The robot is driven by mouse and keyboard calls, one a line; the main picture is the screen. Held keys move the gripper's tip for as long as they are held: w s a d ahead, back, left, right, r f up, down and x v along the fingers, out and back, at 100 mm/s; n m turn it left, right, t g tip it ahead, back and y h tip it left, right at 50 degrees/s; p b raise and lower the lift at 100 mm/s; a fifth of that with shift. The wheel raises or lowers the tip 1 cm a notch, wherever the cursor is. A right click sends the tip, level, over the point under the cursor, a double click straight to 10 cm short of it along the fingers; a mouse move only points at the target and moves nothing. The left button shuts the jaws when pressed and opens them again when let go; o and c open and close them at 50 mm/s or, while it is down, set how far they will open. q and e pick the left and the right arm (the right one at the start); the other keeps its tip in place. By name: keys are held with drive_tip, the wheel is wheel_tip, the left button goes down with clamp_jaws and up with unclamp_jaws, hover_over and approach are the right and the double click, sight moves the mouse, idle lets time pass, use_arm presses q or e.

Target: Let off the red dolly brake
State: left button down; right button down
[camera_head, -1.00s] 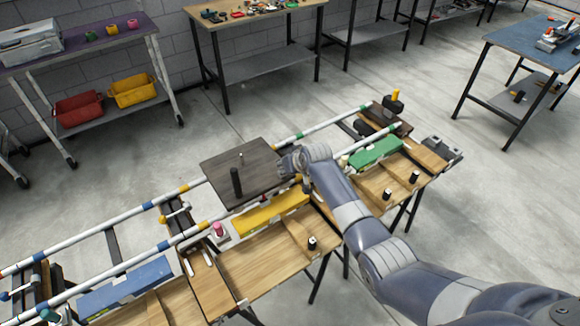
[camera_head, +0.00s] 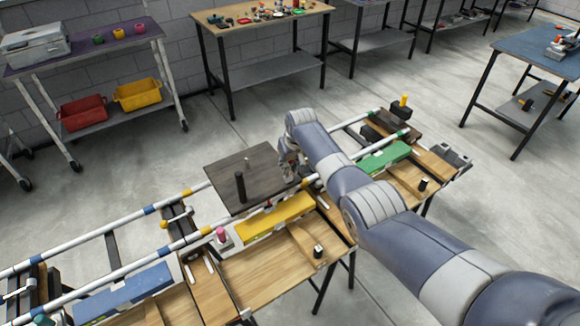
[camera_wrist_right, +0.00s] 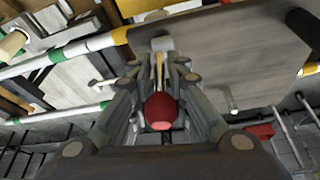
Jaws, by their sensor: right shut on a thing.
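The dolly is a dark flat plate (camera_head: 232,178) with a black upright post (camera_head: 241,186), sitting across two white rails. My right gripper (camera_head: 291,172) is at the plate's right edge, pointing down, and partly hidden by my own arm. In the right wrist view, the red round brake knob (camera_wrist_right: 161,108) lies between the fingers of my right gripper (camera_wrist_right: 160,106), which are shut on it. A pale stem shows behind the knob. The plate also fills the right of that view (camera_wrist_right: 225,65). My left gripper is not in view.
The rails (camera_head: 190,238) carry colored bands and run above a wooden bench (camera_head: 265,262). Yellow (camera_head: 275,218), green (camera_head: 385,158) and blue (camera_head: 122,292) blocks lie along the near side. A pink knob (camera_head: 221,235) stands left of the yellow block. Open floor lies behind the rails.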

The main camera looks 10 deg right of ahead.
idle(0.3)
drive_tip(key=c, duration=1.6)
unclamp_jaws()
drive_tip(key=shift+w+f, duration=0.1)
drive_tip(key=shift+c, duration=0.2)
drive_tip(key=shift+v, duration=1.1)
drive_tip(key=v, duration=0.9)
drive_tip(key=shift+r, duration=0.4)
